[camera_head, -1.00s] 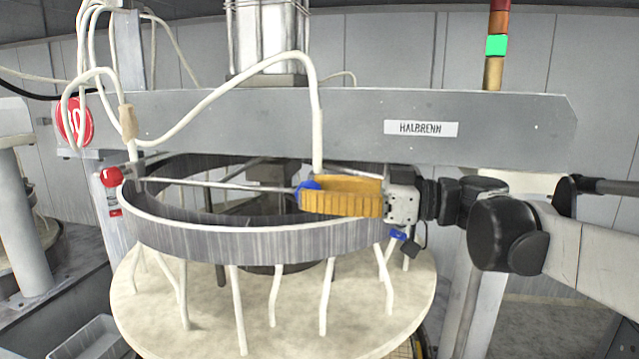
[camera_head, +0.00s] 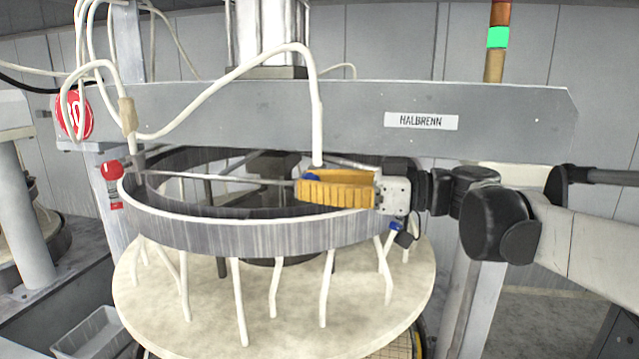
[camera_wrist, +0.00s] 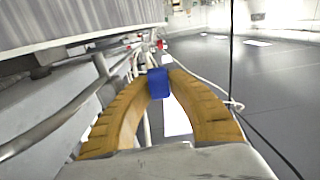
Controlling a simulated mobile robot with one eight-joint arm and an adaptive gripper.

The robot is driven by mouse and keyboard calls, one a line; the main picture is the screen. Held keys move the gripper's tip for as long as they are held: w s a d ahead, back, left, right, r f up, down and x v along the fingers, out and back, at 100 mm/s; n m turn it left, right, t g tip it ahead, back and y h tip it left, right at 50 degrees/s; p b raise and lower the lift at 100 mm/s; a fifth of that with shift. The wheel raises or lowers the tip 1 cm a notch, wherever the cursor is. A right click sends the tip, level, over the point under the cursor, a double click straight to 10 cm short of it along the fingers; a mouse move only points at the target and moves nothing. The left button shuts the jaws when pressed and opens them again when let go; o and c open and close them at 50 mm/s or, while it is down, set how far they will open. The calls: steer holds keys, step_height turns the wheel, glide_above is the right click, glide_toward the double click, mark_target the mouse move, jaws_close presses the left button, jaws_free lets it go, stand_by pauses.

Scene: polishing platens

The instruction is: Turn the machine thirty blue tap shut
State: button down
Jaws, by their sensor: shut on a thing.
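The fingers hide part of the handle and the tap's body. A red round sign (camera_head: 74,115) at the beam's left end reads what looks like 30, partly covered by a hose.
The grey beam (camera_head: 270,110) runs just above my gripper. A white hose (camera_head: 318,110) drops close behind the fingers. The ring (camera_head: 230,238) stands over a pale round platen (camera_head: 205,295) with several white tubes. A red knob (camera_head: 112,170) is at the left.

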steer(key=shift+r, duration=0.15)
steer(key=h+p, duration=0.2)
steer(key=h, duration=0.1)
steer(key=shift+a+r+p, duration=0.1)
steer(key=shift+r+p, duration=0.05)
steer(key=shift+p, duration=0.2)
steer(key=g+h+p, duration=0.1)
steer(key=h+p, duration=0.2)
steer(key=h, duration=0.1)
steer(key=shift+a, duration=0.15)
steer(key=h, duration=0.3)
steer(key=h+p, duration=0.1)
steer(key=shift+f+g+h, duration=0.3)
steer(key=shift+f+h, duration=0.05)
steer(key=shift+h, duration=0.05)
steer(key=shift+f+h, duration=0.1)
steer(key=shift+h, duration=1.7)
steer(key=shift+g, duration=0.3)
steer(key=c, duration=1.3)
jaws_free()
steer(key=shift+o, duration=0.2)
